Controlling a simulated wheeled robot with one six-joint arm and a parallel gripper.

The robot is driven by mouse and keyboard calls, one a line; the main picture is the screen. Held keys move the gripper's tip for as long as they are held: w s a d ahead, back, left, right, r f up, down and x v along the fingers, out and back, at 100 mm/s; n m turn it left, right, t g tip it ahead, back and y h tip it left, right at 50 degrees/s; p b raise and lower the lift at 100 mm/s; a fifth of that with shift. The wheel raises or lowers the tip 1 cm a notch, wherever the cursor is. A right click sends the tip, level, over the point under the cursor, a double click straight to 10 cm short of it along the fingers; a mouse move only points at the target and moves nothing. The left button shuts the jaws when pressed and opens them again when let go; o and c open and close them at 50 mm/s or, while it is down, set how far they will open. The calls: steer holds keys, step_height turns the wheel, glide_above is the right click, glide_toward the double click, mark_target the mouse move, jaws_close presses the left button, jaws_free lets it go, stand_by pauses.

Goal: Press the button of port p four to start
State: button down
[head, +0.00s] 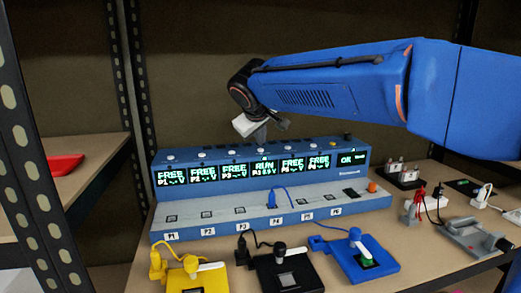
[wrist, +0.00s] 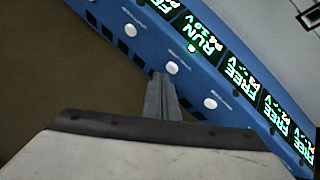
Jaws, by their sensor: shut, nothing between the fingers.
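The long blue port unit (head: 270,222) stands on the shelf with displays and white buttons along its top. The port P4 display (head: 264,168) reads RUN, while P1, P2, P3, P5 and P6 read FREE. My gripper (head: 259,138) is shut and empty, pointing down just above or at the P4 button. In the wrist view my fingertips (wrist: 162,82) are right beside the round white P4 button (wrist: 172,68). I cannot tell if they touch it. The P4 display also shows in the wrist view (wrist: 207,38) with RUN lit.
A blue cable (head: 272,198) is at the P4 slot. Yellow (head: 190,280), black (head: 290,277) and blue (head: 368,264) blocks stand in front. A panel at the unit's right reads OK (head: 348,159). Small devices (head: 470,238) are at right. A red tray (head: 62,166) is on the left shelf.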

step_height(320, 180, up, 6)
stand_by(0.8)
stand_by(0.5)
